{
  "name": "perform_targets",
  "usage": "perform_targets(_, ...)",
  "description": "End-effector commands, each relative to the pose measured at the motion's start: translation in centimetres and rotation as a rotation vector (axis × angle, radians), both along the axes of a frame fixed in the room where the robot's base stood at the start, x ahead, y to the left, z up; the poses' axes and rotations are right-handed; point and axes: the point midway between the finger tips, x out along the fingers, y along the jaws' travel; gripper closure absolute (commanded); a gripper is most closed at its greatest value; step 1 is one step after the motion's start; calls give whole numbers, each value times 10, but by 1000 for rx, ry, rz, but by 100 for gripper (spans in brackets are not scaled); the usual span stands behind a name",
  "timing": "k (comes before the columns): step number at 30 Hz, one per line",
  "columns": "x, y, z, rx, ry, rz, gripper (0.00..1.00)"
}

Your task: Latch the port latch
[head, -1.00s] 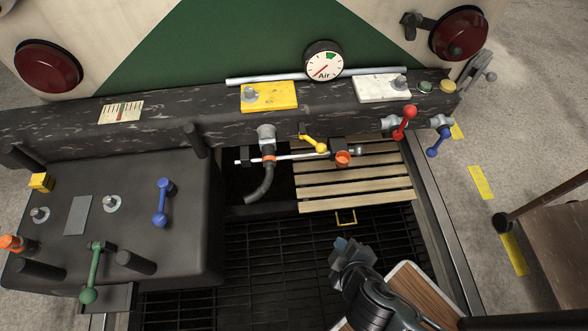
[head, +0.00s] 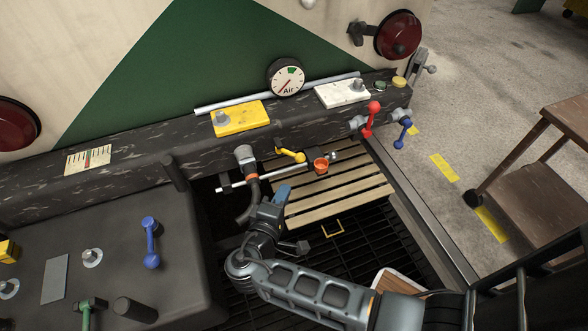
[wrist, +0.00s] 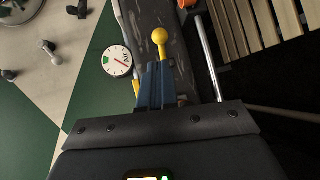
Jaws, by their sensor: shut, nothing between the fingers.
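I cannot tell for certain which fitting is the port latch. A yellow ball-ended lever (head: 290,154) sits under the front of the dark beam. An orange cup-like part (head: 320,166) on a silver rod is just right of it. My gripper (head: 283,191) has shut blue fingers, empty, in front of and below the yellow lever in the head view. In the wrist view the fingers (wrist: 157,82) point at the yellow ball (wrist: 160,36), just beyond their tips; I cannot tell whether they touch. A grey lever (head: 424,66) stands at the beam's right end.
Red (head: 372,118) and blue (head: 403,133) levers are to the right. A slatted wooden board (head: 340,195) lies below the beam. A wooden cart (head: 545,160) stands at right.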

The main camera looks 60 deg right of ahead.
Motion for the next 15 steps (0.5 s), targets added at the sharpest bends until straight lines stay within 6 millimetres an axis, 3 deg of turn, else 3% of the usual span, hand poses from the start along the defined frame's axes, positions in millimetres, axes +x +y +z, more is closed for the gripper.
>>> perform_targets(9, 18, -60, -13, 1, 0, -3, 100)
perform_targets(15, 26, -85, -18, 1, 0, 0, 100)
